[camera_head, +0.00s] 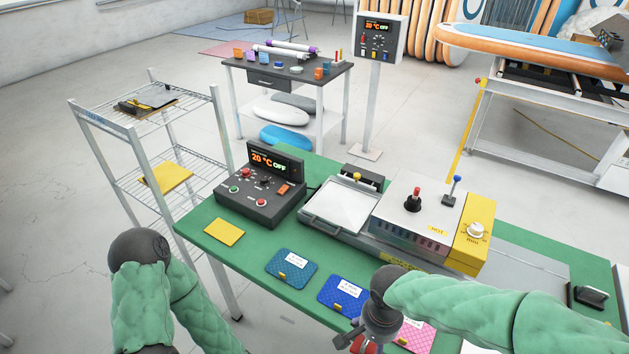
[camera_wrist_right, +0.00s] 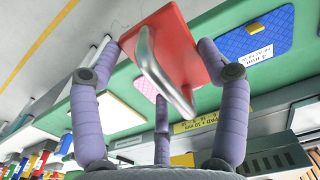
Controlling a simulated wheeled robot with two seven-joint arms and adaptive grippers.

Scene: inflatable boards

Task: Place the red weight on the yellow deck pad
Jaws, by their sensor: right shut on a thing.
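The red weight (camera_wrist_right: 188,28) is a flat red block with a shiny metal bar handle (camera_wrist_right: 160,70). My right gripper (camera_wrist_right: 165,62) is shut on it, its purple-grey fingers around the block and handle. In the head view my right gripper (camera_head: 368,335) is at the bottom, over the table's front edge near the blue and pink pads, and only a little of the red weight (camera_head: 366,347) shows. The yellow pad (camera_head: 224,232) lies flat and bare at the left end of the green table, well left of the gripper. My left arm shows at the lower left, but its gripper is out of view.
A teal pad (camera_head: 291,268), a blue pad (camera_head: 343,297) and a pink pad (camera_head: 416,337) line the table's front. A control box (camera_head: 262,195) stands behind the yellow pad, and a press (camera_head: 420,220) to its right. A wire shelf (camera_head: 150,150) stands beyond the table's left edge.

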